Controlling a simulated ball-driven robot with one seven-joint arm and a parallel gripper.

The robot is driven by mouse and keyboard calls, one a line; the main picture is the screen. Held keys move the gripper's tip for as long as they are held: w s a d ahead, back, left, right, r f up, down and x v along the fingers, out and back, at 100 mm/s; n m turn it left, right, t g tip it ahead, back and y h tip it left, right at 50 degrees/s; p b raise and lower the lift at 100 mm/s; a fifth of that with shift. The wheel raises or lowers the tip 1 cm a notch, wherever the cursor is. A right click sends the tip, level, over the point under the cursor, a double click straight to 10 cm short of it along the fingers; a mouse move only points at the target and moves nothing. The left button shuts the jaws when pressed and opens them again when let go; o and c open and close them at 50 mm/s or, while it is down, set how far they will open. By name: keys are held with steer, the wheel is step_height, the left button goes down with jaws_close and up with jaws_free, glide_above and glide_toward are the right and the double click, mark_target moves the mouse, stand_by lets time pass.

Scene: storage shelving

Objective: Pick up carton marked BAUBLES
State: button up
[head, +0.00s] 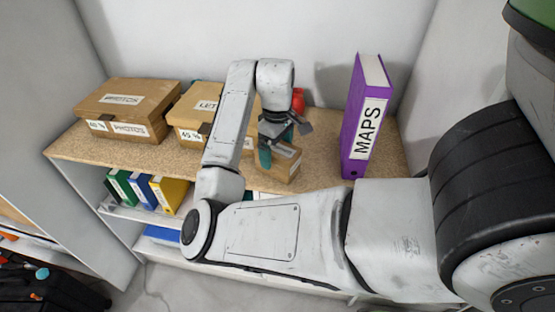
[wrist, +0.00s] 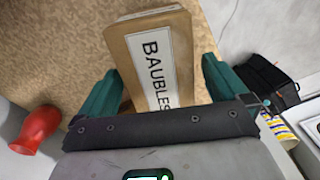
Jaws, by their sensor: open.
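The brown carton marked BAUBLES (wrist: 157,55) lies on the cork-topped shelf, its white label facing up in the wrist view. It also shows in the head view (head: 286,165), partly hidden behind my arm and gripper. My gripper (wrist: 158,85) is open, with its green fingers on either side of the carton's near part. In the head view my gripper (head: 275,150) is above the carton. I cannot tell whether the fingers touch it.
A purple MAPS binder (head: 367,118) stands upright to the right. A PHOTOS box (head: 128,108) and another labelled box (head: 190,115) stand to the left. A red vase (wrist: 36,128) is near the carton. Coloured binders (head: 148,190) stand on the lower shelf.

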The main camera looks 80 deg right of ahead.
steer(key=f, duration=0.4)
steer(key=shift+s+f+p, duration=0.15)
steer(key=shift+s+p, duration=0.05)
steer(key=shift+p, duration=0.1)
steer(key=c, duration=1.2)
steer(key=shift+c, duration=0.3)
